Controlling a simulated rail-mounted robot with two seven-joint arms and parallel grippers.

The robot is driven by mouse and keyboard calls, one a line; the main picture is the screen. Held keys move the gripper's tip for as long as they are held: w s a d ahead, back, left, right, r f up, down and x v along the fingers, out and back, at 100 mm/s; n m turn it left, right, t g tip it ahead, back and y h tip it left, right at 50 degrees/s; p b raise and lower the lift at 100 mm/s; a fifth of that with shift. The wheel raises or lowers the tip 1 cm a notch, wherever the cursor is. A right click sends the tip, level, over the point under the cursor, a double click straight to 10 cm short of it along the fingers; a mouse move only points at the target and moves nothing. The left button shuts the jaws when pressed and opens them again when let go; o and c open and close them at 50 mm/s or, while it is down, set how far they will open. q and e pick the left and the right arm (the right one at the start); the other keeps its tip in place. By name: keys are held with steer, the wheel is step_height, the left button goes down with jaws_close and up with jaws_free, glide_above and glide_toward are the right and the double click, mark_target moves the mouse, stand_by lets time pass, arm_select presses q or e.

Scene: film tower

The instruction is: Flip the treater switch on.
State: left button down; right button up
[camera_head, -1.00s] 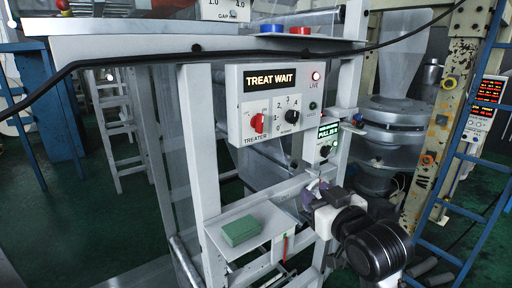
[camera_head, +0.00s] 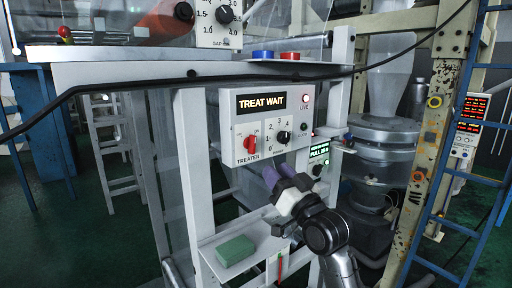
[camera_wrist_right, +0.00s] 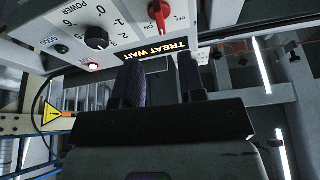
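The white treater panel (camera_head: 232,120) hangs on the grey frame with a lit "TREAT WAIT" sign (camera_head: 262,102). The red treater switch (camera_head: 250,144) is on the panel's lower left, beside a black power knob (camera_head: 283,137). In the right wrist view the switch (camera_wrist_right: 158,14) appears upside down at the top; I cannot tell its setting. My right gripper (camera_head: 278,176) is just below the panel, apart from the switch. Its two dark fingers (camera_wrist_right: 160,82) are spread with nothing between them. My left gripper is not in view.
A shelf with a green block (camera_head: 236,250) is below the panel. A lit "PULL" display (camera_head: 319,151) is right of it. A black cable (camera_head: 120,75) crosses in front, above the panel. A blue ladder (camera_head: 450,180) stands at the right.

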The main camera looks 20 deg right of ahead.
mark_target(254, 147)
steer(key=p+x, duration=0.1)
steer(key=x, duration=0.8)
steer(key=shift+w+r+p, duration=0.2)
steer(key=shift+w+p, duration=0.1)
steer(key=shift+p, duration=0.1)
steer(key=shift+c, duration=0.5)
steer(key=shift+c, duration=0.7)
jaws_close()
